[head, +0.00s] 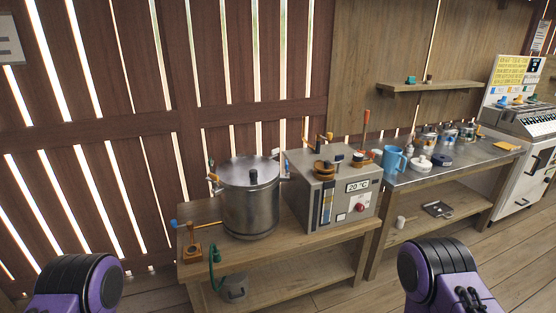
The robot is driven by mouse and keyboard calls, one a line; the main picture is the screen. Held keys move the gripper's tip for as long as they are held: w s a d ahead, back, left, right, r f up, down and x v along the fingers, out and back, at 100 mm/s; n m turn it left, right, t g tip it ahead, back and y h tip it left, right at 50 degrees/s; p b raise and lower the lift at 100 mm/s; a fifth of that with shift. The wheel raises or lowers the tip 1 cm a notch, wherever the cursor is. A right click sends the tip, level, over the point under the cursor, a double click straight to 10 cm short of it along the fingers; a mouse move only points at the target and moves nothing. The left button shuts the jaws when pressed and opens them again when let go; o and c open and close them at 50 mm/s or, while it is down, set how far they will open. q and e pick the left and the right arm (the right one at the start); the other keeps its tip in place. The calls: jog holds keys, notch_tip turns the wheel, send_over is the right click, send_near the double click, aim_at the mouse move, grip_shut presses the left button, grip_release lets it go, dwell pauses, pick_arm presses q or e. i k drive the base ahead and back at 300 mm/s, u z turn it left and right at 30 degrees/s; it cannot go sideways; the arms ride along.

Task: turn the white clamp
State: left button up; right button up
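A lidded metal pot (250,200) stands on the wooden bench at the middle of the head view. Its grey lid (250,171) has a black knob on top. An orange clamp-like fitting (213,177) sits at the pot's left rim. Small fittings also show at its right rim, where a pale one is too small to make out clearly. I cannot tell for sure which fitting is the white clamp. Purple and black parts of my two arms show at the bottom left and bottom right. Neither gripper is in view.
A grey box with a temperature display (358,186) stands right of the pot. A blue mug (394,160) and several small pots stand on the metal-topped table (415,179). A small wooden block with a blue-tipped lever (192,253) sits at the bench's left front. A slatted wall stands behind.

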aim_at(273, 152)
jog(key=z, duration=0.9)
jog(key=i, duration=1.1)
jog(key=u, duration=0.05)
